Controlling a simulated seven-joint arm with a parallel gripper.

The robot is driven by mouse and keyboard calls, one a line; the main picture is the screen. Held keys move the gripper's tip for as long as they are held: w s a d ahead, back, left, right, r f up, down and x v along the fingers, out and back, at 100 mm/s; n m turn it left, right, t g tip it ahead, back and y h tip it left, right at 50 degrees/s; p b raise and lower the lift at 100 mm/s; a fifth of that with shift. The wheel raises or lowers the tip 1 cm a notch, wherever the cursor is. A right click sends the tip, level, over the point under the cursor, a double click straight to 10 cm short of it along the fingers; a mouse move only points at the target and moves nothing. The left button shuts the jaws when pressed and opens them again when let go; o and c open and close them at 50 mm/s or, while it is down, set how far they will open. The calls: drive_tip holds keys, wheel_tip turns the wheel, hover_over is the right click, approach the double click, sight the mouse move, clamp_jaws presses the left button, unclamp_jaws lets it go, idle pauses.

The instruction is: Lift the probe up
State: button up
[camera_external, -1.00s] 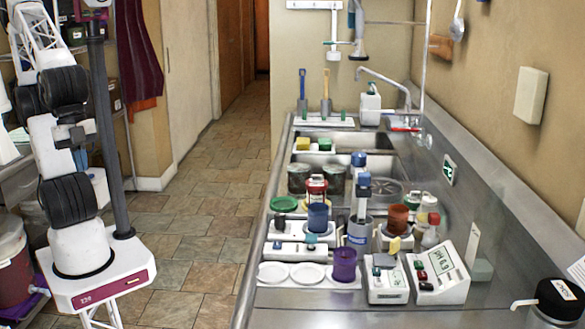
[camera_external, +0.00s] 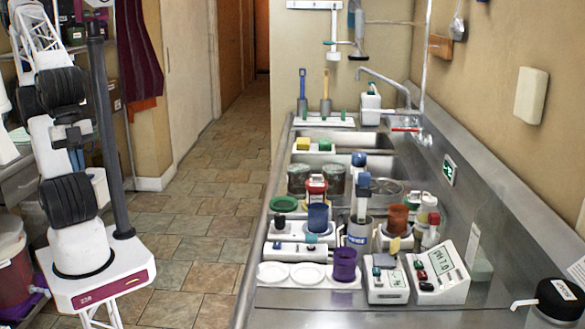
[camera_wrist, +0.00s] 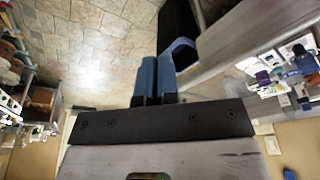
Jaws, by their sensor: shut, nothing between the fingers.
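A slim, blue-topped upright piece (camera_external: 363,196), which may be the probe, stands in a grey cup (camera_external: 358,234) in the middle of the steel counter. A meter (camera_external: 438,272) with a pH reading on its screen stands at the front right. In the wrist view my gripper (camera_wrist: 156,62) has its two blue fingers side by side, shut and empty. In the external view my arm is folded at the left, far from the cup, and small blue finger shapes (camera_external: 77,157) show beside it. The wrist view faces the tiled floor below the fingers.
The counter (camera_external: 255,300) is crowded with several cups and devices. A purple cup (camera_external: 344,264) and white plates (camera_external: 290,273) are at the front. A faucet (camera_external: 385,80) rises behind the sinks. Open tiled floor (camera_external: 205,220) lies between my arm and the counter.

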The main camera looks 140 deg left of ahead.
drive_tip(key=o, duration=0.5)
drive_tip(key=shift+w+r, duration=0.15)
drive_tip(key=shift+w, duration=0.05)
drive_tip(key=shift+c, duration=0.2)
drive_tip(key=o, duration=0.5)
drive_tip(key=shift+w+a+r, duration=0.35)
drive_tip(key=shift+w+r, duration=0.15)
drive_tip(key=shift+w, duration=0.3)
drive_tip(key=shift+c, duration=0.2)
drive_tip(key=w+a+r+n, duration=0.1)
drive_tip(key=w+a+r, duration=0.2)
drive_tip(key=w, duration=0.3)
drive_tip(key=w+a+r+n, duration=0.1)
drive_tip(key=w+a+r, duration=0.2)
drive_tip(key=w, duration=0.4)
drive_tip(key=n+g, duration=0.3)
drive_tip(key=n, duration=0.4)
hover_over(365, 174)
drive_tip(key=shift+s+d+f, duration=0.1)
drive_tip(key=shift+d+f, duration=0.2)
drive_tip(key=shift+f, duration=0.6)
drive_tip(key=shift+a+f, duration=0.1)
drive_tip(key=shift+a, duration=0.2)
drive_tip(key=shift+f, duration=0.15)
